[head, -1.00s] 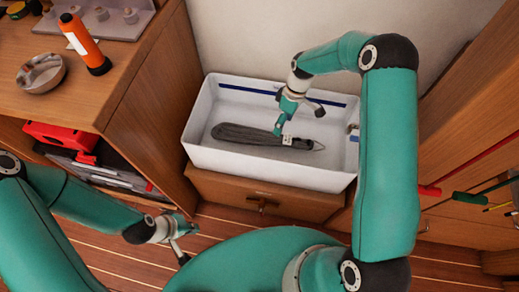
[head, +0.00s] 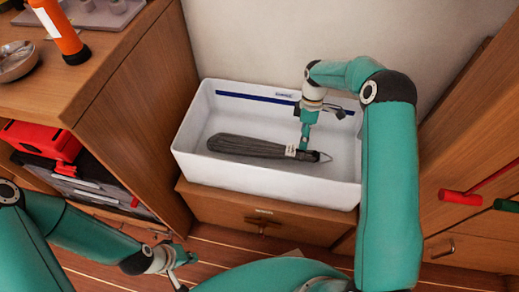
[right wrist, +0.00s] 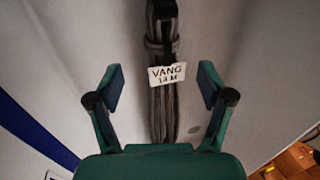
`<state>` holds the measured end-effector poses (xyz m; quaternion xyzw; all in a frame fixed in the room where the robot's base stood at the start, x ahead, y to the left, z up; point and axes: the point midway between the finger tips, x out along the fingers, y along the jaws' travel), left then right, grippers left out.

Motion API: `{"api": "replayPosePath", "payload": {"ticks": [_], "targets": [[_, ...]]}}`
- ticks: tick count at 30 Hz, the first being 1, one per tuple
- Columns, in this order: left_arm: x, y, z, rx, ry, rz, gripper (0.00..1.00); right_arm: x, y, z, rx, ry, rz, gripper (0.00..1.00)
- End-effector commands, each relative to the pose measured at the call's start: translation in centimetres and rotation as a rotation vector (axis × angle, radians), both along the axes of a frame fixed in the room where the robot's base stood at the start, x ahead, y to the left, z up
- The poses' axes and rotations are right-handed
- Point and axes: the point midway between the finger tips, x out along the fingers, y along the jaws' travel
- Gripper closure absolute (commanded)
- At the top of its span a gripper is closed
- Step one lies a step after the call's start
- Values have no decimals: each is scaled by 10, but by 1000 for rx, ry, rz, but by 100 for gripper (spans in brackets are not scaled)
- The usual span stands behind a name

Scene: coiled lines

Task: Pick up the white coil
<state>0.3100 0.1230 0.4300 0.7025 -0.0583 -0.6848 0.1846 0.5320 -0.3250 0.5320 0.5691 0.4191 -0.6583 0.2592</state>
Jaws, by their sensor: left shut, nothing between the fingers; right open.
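A dark grey coil (head: 245,146) lies in a white bin (head: 270,185), long and bundled, with its thin end to the right. No white coil shows. My right gripper (head: 304,146) is over the coil's tagged end. In the right wrist view it is open (right wrist: 162,88), with the coil (right wrist: 163,115) lying between the line of its two fingers, neither finger touching it. My left gripper (head: 181,277) is shut and empty, low at the bottom, outside the bin.
The bin stands on a wooden cabinet (head: 255,218) against a pale wall. Left is a wooden counter (head: 105,65) with an orange flashlight (head: 58,28) and metal bowl (head: 15,60); a red case (head: 42,138) sits below. Red (head: 462,197) and green (head: 506,205) handles stick out at right.

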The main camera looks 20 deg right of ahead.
Motion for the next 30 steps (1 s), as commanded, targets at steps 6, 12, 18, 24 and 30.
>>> {"api": "replayPosePath", "payload": {"ticks": [6,12,18,24,30], "targets": [[0,0,-3,0,0,0,100,-4,3,-17,0,-1,-1,20],[0,0,-9,0,0,0,100,-10,5,-38,2,3,0,20],[0,0,-13,0,0,0,100,-16,8,-62,1,1,0,20],[0,0,-13,0,0,0,100,-16,9,-67,0,-1,0,20],[0,0,-13,0,0,0,100,-16,9,-66,0,-1,0,35]]}}
